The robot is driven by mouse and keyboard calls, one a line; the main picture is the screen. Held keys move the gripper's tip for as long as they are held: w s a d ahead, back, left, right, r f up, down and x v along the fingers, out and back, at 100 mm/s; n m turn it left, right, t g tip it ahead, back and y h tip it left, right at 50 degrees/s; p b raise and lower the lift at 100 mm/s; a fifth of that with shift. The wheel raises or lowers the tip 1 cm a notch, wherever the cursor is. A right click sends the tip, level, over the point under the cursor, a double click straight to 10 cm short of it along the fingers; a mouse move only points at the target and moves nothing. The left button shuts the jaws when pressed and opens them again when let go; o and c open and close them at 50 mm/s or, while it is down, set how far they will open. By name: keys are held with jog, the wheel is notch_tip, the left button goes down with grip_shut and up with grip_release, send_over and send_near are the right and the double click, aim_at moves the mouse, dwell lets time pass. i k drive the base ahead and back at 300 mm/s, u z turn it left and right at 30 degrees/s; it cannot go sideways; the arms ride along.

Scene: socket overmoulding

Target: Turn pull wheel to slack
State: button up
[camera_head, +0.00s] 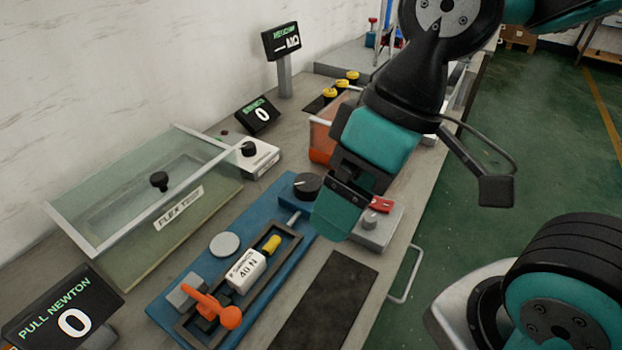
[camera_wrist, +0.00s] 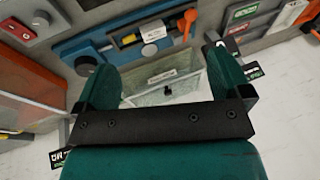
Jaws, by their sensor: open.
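A dark round wheel (camera_head: 307,185) sits on the far end of the blue pull fixture (camera_head: 165,303). A rod runs from that end toward the frame holding a white block marked 40 N (camera_head: 246,270). The PULL NEWTON display (camera_head: 72,322) reads 0. My gripper (camera_head: 345,212) is open and empty, above and just right of the wheel in the head view. Its two teal fingers stand apart in the wrist view (camera_wrist: 162,88). There the wheel (camera_wrist: 86,66) shows beyond the left finger, partly hidden by it.
A clear-lidded flex box (camera_head: 150,195) stands left of the fixture. A grey box with a red switch (camera_head: 378,208) lies close to my gripper. An orange lever (camera_head: 215,308) rises at the fixture's near end. A dark mat (camera_head: 325,300) lies flat at the right.

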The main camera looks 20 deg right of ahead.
aim_at(307, 185)
jog(key=u, duration=1.9)
jog(key=k, duration=1.05)
jog(key=z, duration=1.3)
jog(key=i, duration=0.5)
